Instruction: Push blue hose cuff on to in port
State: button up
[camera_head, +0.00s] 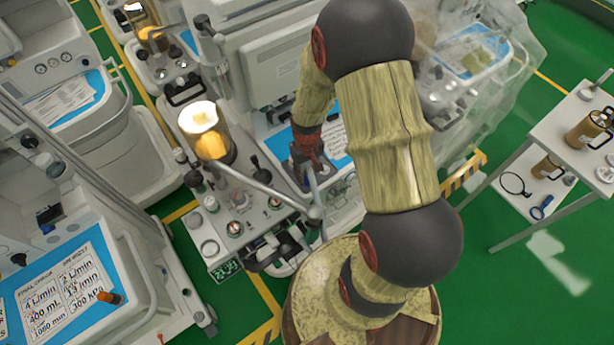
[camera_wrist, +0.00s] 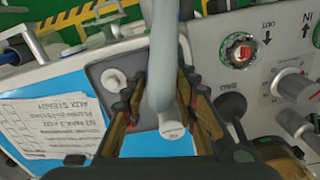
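My gripper (camera_wrist: 163,82) is over the anaesthesia machine, its two dark-and-tan fingers on either side of a smooth grey tube (camera_wrist: 165,25). I cannot tell whether the fingers press on it. In the head view my gripper (camera_head: 307,150) is small and partly hidden by my arm. The IN label (camera_wrist: 306,18) is at the top right of the wrist view, upside down; the IN port (camera_wrist: 316,37) is cut off by the edge. The OUT label (camera_wrist: 268,30) is beside a round red-centred port (camera_wrist: 241,48). A blue piece (camera_wrist: 10,56), perhaps the cuff, is at the left edge.
A glowing canister (camera_head: 204,130) stands left of my gripper, above a panel with knobs and gauges (camera_head: 238,228). A blue sheet with a printed card (camera_wrist: 55,120) lies left of the fingers. A side table (camera_head: 560,130) with metal jugs is at the right. Green floor shows between the carts.

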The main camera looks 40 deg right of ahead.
jog(key=shift+f, duration=0.8)
jog(key=shift+c, duration=0.5)
jog(key=c, duration=0.6)
jog(key=shift+r, duration=0.15)
